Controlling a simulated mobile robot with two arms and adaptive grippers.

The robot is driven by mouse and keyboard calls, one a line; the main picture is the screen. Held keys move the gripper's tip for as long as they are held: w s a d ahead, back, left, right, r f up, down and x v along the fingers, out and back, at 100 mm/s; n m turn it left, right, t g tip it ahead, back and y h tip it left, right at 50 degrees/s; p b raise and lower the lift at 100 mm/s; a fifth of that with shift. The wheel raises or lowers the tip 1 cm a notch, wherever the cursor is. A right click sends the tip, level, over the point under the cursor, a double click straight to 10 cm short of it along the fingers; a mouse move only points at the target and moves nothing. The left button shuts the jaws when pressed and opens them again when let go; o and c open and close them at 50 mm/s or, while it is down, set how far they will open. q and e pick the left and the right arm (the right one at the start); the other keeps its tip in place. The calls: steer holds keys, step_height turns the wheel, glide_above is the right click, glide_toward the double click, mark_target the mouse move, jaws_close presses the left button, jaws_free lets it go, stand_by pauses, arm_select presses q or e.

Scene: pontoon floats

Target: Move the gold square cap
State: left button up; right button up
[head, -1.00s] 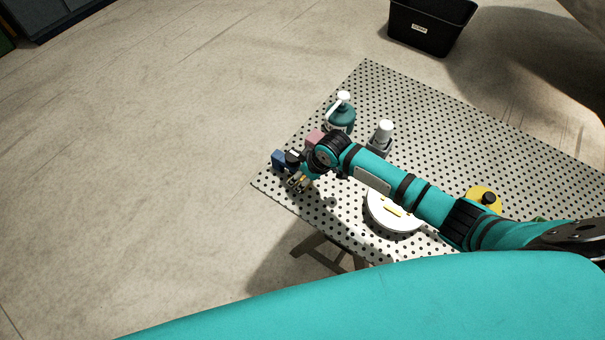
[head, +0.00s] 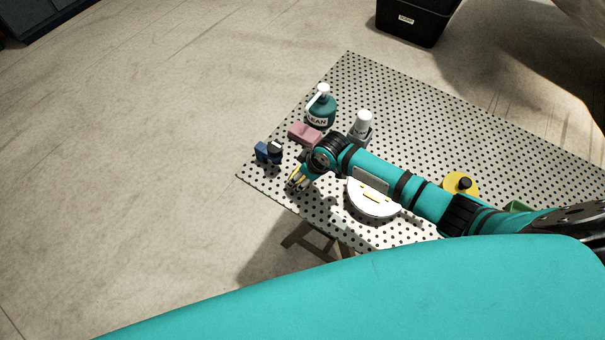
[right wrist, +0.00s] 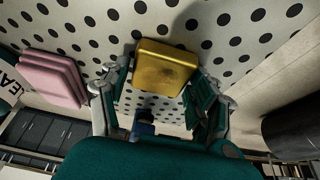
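The gold square cap (right wrist: 166,70) is between the two fingers of my right gripper (right wrist: 160,80) in the right wrist view. The fingers flank its sides and look shut on it. The perforated table top shows behind it; I cannot tell how far above the table the cap is. In the head view my right gripper (head: 298,181) is over the table's left corner, with a bit of gold at its fingers. The rest of the cap is hidden there. My left gripper is not in view.
On the perforated table (head: 440,130) are a blue block with a black knob (head: 263,153), a pink block (head: 304,134), a teal bottle (head: 321,110), a white-capped item (head: 362,125), a white disc (head: 368,207) and a yellow piece (head: 455,182). A black bin (head: 415,25) stands beyond.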

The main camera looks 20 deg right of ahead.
steer(key=shift+o, duration=1.3)
steer(key=shift+r, duration=0.15)
steer(key=v, duration=1.1)
steer(key=shift+r, duration=0.3)
steer(key=shift+s+d, duration=0.1)
steer(key=shift+d, duration=0.05)
